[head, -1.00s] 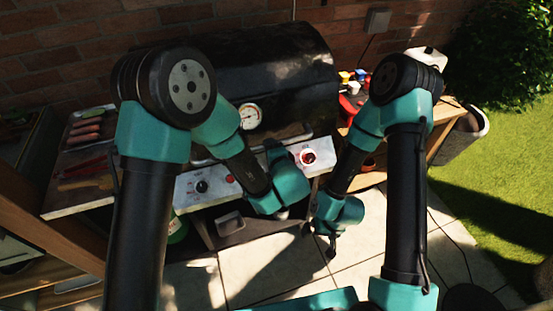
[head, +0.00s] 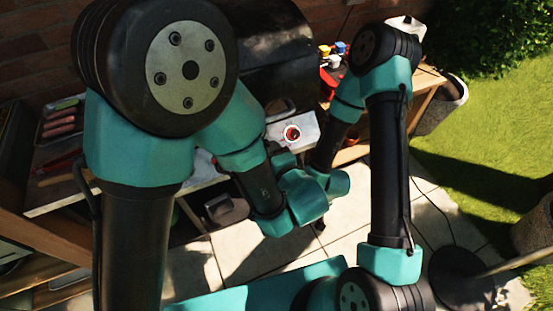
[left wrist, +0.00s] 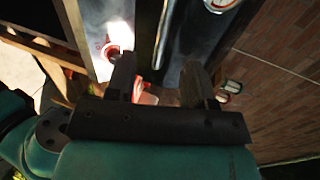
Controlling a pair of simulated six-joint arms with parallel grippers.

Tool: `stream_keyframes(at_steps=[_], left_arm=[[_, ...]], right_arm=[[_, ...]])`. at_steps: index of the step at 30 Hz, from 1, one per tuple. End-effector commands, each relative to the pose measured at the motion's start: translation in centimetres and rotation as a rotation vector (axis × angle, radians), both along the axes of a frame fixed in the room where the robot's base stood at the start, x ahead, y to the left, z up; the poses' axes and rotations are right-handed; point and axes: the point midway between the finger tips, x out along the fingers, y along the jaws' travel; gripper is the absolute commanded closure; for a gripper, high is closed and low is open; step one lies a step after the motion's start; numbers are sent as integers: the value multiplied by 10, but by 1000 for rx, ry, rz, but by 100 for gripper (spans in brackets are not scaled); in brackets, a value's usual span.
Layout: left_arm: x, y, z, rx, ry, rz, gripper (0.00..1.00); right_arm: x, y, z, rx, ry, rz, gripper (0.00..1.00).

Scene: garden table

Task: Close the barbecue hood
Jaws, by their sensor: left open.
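The black barbecue hood (head: 275,45) stands against the brick wall, partly behind my left arm. It looks lowered, with its front edge close to the pale front panel (head: 305,130); whether it is fully shut is hidden. In the left wrist view my left gripper (left wrist: 160,85) is open. The metal handle (left wrist: 164,30) and dark hood front (left wrist: 190,40) lie beyond and between its fingers; I cannot tell whether they touch. In the head view my left fingers are hidden behind my wrist. My right gripper (head: 319,225) is mostly hidden behind its wrist, below the panel.
A small round item with red inside (head: 291,133) is on the front panel. Food trays (head: 62,122) lie on the left side shelf. Bottles and red items (head: 330,65) stand on the right shelf.

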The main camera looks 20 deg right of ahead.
Motion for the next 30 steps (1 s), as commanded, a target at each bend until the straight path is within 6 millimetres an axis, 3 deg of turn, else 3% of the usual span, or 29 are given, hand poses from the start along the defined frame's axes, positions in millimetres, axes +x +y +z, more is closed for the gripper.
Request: stream_keyframes(at_steps=[7,23,26,30], left_arm=[[-20,-3,6,0,0,-1,52],[-21,-3,6,-1,1,1,52],[-18,3,2,10,21,19,52],[-7,30,-19,52,128,110,52]], right_arm=[[0,0,0,0,0,0,0],[0,0,0,0,0,0,0],[0,0,0,0,0,0,0],[0,0,0,0,0,0,0]])
